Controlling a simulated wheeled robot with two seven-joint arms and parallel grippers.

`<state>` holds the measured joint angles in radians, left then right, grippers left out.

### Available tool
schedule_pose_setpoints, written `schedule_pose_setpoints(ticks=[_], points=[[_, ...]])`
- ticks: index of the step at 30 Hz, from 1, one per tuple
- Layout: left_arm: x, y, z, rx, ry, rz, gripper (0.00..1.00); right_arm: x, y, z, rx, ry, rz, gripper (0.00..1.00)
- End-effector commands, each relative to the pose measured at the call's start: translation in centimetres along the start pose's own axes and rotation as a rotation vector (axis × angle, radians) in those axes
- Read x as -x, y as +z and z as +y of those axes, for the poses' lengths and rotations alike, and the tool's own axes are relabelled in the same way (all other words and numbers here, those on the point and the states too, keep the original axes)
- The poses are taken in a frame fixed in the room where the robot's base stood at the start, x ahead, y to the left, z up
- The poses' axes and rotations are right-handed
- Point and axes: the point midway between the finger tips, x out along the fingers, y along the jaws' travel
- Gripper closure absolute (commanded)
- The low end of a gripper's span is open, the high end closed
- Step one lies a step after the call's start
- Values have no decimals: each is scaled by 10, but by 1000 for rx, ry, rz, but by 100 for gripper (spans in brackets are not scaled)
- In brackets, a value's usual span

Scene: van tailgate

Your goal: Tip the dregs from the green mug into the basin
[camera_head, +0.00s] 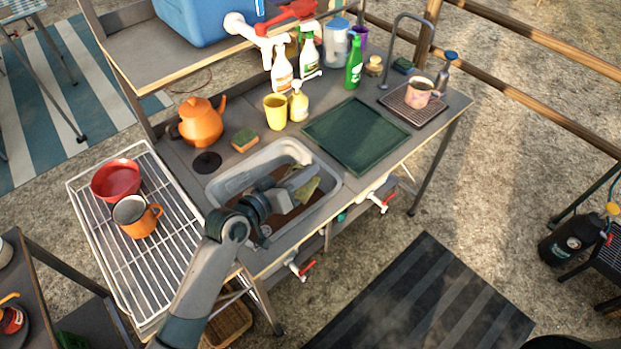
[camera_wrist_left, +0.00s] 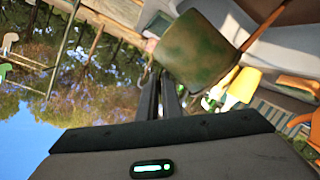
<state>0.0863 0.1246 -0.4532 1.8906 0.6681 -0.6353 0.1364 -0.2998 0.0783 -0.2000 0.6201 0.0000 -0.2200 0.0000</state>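The green mug shows in the head view (camera_head: 308,189) as an olive shape over the grey basin (camera_head: 333,186), partly hidden by my gripper. It fills the upper middle of the left wrist view (camera_wrist_left: 200,50), strongly tilted. My left gripper (camera_head: 295,188) is over the basin; in the wrist view its two fingers (camera_wrist_left: 158,75) lie close together at the mug's edge, shut on it. Whether they grip the handle or the wall is hidden. The mug's inside and any liquid cannot be seen. My right gripper is not in view.
A wire rack (camera_head: 165,280) left of the basin holds a red bowl (camera_head: 116,180) and an orange mug (camera_head: 140,222). An orange kettle (camera_head: 201,122), sponge (camera_head: 244,140), yellow cup (camera_head: 275,111) and several bottles stand behind. A dark green board (camera_head: 356,135) lies right of the basin.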

Motion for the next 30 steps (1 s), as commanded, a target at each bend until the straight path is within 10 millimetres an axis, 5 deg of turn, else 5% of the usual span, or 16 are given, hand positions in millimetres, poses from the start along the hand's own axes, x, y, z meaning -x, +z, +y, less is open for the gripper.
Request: schedule_pose_setpoints(ticks=[20, 30], points=[[12, -33, -18, 322, 109, 28, 100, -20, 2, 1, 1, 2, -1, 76], [12, -34, -17, 326, 111, 28, 100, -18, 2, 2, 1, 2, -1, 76]])
